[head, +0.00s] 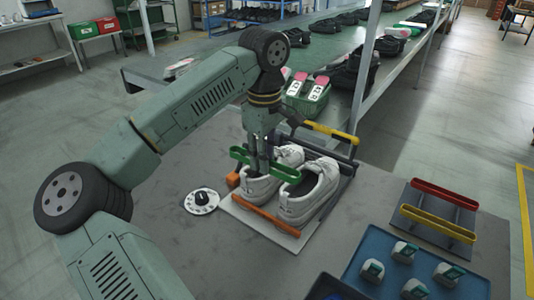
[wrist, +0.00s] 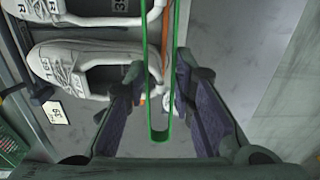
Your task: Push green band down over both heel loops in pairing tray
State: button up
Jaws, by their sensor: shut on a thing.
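The green band (head: 282,170) is a long narrow loop, held level by my gripper (head: 262,163) above the heel end of the shoes. In the wrist view the green band (wrist: 160,137) runs between my two dark finger pads. Two white shoes, the left (head: 262,186) and the right (head: 308,192), lie side by side in the pairing tray (head: 262,233). The wrist view shows the shoes (wrist: 75,72) left of the band. The band appears above the heels, not around them. The heel loops are too small or hidden to make out.
An orange bar (head: 266,221) crosses the tray's near side, and a yellow bar (head: 331,132) its far side. A rack on the right holds a red band (head: 444,193) and a yellow band (head: 437,223). A blue tray (head: 352,262) holds several small devices. A white dial (head: 201,201) lies left.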

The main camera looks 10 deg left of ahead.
jog(key=shift+f+b, duration=1.55)
jog(key=shift+f, duration=0.85)
jog(key=shift+f+b, duration=0.45)
jog(key=shift+f, duration=0.15)
jog(key=o, duration=0.9)
jog(key=shift+r, duration=0.2)
notch_tip(320, 180, up, 9)
jog(key=p, duration=0.6)
jog(key=shift+f, duration=0.1)
jog(key=shift+f, duration=0.1)
